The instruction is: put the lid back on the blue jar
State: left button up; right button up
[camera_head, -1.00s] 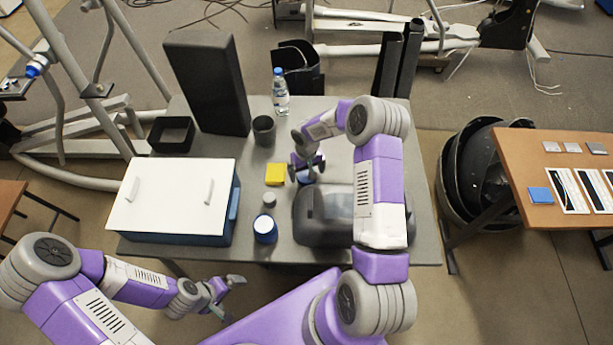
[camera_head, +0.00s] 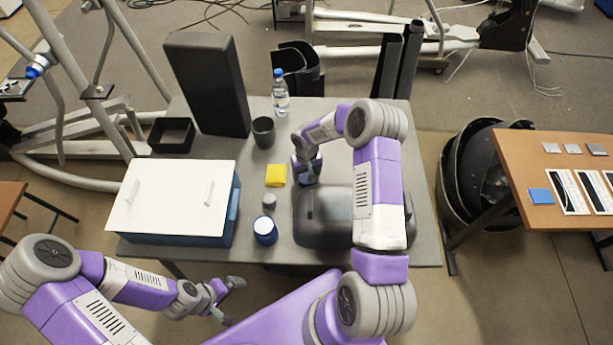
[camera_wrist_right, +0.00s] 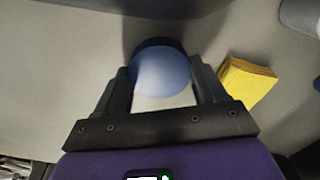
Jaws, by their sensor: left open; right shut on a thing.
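The blue jar (camera_head: 265,231) stands near the front edge of the grey table, left of a dark rounded case. A round blue piece, which looks like the lid (camera_wrist_right: 161,73), is between the fingers of my right gripper (camera_wrist_right: 160,85) in the right wrist view. My right gripper (camera_head: 306,172) is shut on it, low over the table behind the case. In the head view the lid is mostly hidden by the gripper. My left gripper (camera_head: 230,299) is open and empty, in front of the table and away from the jar.
A yellow cloth or sponge (camera_head: 276,175) lies left of my right gripper. A small grey object (camera_head: 269,201) stands just behind the jar. The dark case (camera_head: 325,215) is right of the jar. A white-topped blue box (camera_head: 170,197) fills the table's left.

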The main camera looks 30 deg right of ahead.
aim_at(306, 176)
jog(key=shift+r, duration=0.1)
pick_arm(q)
jog(key=shift+r+p, duration=0.65)
pick_arm(e)
notch_tip(306, 176, up, 10)
pick_arm(q)
jog(key=shift+c, duration=0.5)
pick_arm(e)
jog(key=shift+a, duration=0.1)
jog(key=s+a+r+n, duration=0.1)
jog(key=s+a+r, duration=0.4)
jog(key=s+a, duration=0.3)
jog(key=a, duration=0.4)
jog(key=shift+s+a+n, duration=0.15)
jog(key=shift+s+n, duration=0.15)
jog(key=shift+s, duration=0.05)
jog(key=shift+r, duration=0.1)
